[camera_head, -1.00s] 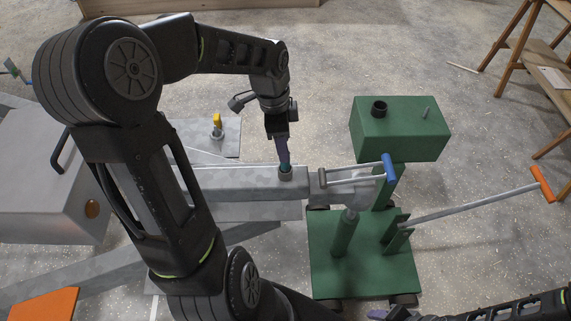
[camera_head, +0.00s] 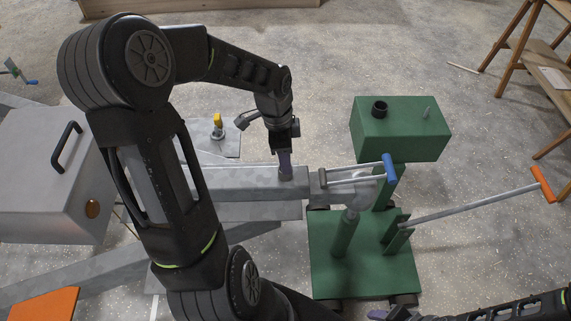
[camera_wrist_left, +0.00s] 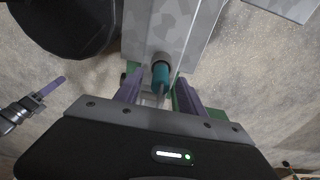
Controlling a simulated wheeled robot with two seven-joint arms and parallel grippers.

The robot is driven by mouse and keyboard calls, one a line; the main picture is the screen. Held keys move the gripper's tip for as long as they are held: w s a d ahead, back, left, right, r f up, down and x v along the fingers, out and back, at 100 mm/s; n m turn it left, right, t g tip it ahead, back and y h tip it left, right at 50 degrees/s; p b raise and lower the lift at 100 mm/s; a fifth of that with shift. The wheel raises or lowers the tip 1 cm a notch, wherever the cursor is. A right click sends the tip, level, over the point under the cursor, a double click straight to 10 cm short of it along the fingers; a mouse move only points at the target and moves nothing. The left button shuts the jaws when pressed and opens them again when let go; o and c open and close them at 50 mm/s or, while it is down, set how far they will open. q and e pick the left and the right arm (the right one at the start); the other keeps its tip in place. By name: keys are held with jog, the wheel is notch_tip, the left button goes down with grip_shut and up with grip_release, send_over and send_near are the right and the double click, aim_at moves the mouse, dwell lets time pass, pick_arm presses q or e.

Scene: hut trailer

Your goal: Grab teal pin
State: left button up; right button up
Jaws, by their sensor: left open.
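The teal pin (camera_wrist_left: 160,75) stands in a grey collar on the galvanized drawbar (camera_wrist_left: 180,25) in the left wrist view. In the head view my left gripper (camera_head: 286,168) points down over the collar at the drawbar's right end, and its purple fingers hide the pin. In the left wrist view the open left gripper (camera_wrist_left: 159,82) has one finger on each side of the pin, with no clear contact. Of my right gripper, a purple fingertip (camera_head: 378,314) shows at the bottom edge of the head view; its opening cannot be told.
A green stand (camera_head: 365,265) with a blue-handled crank (camera_head: 388,167) and an orange-handled bar (camera_head: 543,185) is right of the drawbar's end. A green box (camera_head: 400,135) stands behind it. A yellow-handled part (camera_head: 217,122) sits on a plate to the left. Open floor lies beyond.

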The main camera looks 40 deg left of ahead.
pick_arm(q)
grip_shut()
dwell(0.6)
